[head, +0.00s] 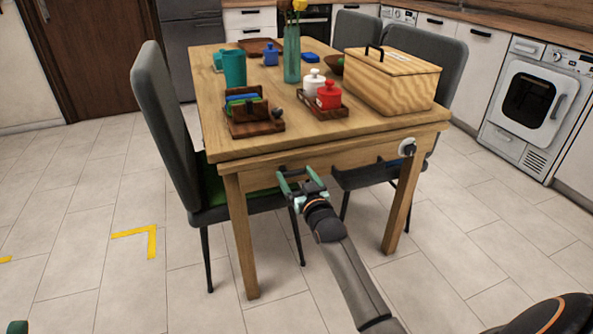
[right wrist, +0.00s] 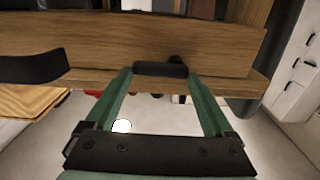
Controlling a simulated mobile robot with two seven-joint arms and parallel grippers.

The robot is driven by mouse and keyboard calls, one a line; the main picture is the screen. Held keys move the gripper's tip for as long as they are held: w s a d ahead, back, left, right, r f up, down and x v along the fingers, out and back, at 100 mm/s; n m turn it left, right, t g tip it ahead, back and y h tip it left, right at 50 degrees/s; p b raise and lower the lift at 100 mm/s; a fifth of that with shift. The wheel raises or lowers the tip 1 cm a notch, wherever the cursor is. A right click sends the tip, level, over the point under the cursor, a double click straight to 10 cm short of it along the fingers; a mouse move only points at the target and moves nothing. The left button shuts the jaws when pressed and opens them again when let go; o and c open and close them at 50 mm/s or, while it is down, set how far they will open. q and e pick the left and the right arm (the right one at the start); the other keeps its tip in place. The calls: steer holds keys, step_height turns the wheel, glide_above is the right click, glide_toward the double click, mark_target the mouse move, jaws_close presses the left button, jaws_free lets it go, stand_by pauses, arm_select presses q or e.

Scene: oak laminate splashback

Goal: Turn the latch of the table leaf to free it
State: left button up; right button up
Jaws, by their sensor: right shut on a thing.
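The wooden table (head: 225,72) has a thick front edge with a rail (head: 345,158) below it. A round black-and-white fitting with a dark lever, which looks like the latch (head: 407,148), sits at the right end of this rail. A dark curved bar at left in the right wrist view (right wrist: 32,68) may be its lever. My right gripper (head: 303,178) is at the middle of the rail, left of the latch and apart from it. Its green fingers are shut on a short dark bar handle (right wrist: 160,69). A green tip at lower left may be my left gripper (head: 17,327).
The tiled floor in front is clear.

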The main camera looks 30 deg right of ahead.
steer(key=shift+r, duration=0.1)
arm_select(q)
steer(key=shift+a+r, duration=0.15)
arm_select(e)
steer(key=shift+n, duration=0.3)
steer(key=o, duration=1.1)
arm_select(q)
steer(key=w+a+f+n+y+p, duration=0.1)
steer(key=w+f+n+y+p, duration=0.2)
steer(key=w+f+n+y, duration=0.2)
steer(key=shift+w+f+n+g+y+p, duration=0.45)
steer(key=shift+f+y, duration=0.65)
steer(key=shift+y, duration=0.3)
arm_select(e)
steer(key=shift+v, duration=6.25)
